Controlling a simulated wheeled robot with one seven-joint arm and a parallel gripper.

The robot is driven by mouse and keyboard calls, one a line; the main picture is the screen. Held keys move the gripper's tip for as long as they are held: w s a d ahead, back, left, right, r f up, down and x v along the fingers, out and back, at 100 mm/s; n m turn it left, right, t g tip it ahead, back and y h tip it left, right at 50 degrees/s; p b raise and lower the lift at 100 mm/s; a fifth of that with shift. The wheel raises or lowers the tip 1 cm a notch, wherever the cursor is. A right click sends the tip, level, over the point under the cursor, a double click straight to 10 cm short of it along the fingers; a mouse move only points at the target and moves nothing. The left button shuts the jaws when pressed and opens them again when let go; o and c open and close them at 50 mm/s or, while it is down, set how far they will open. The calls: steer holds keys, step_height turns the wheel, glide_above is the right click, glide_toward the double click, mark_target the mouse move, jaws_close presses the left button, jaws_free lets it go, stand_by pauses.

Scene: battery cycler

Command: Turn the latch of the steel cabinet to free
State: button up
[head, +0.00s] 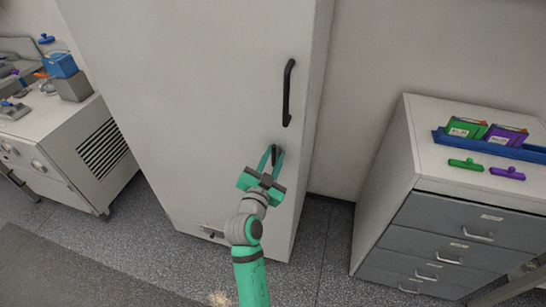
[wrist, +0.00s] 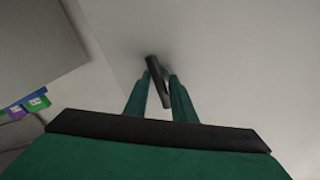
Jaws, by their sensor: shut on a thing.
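The tall, light grey steel cabinet (head: 200,90) fills the middle of the head view, its door shut. A long black handle (head: 288,92) is mounted upright near the door's right edge. Below it is the small dark latch (head: 275,155), which also shows in the wrist view (wrist: 157,80), slightly tilted there. My green gripper (head: 272,158) is at the latch, with one finger on each side of it. In the wrist view the fingers (wrist: 160,88) are shut on the latch. The fingers hide part of the latch in the head view.
A drawer unit (head: 425,165) stands to the right, carrying a blue tray (head: 490,143) with green and purple boxes. A white bench unit (head: 60,145) stands to the left. Open grey floor (head: 150,240) lies in front of the cabinet.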

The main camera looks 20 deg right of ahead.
steer(key=shift+o, duration=0.4)
steer(key=shift+a+m, duration=0.15)
steer(key=shift+m, duration=0.45)
steer(key=o, duration=0.9)
steer(key=v, duration=1)
steer(key=shift+s+a, duration=0.2)
steer(key=shift+s, duration=0.1)
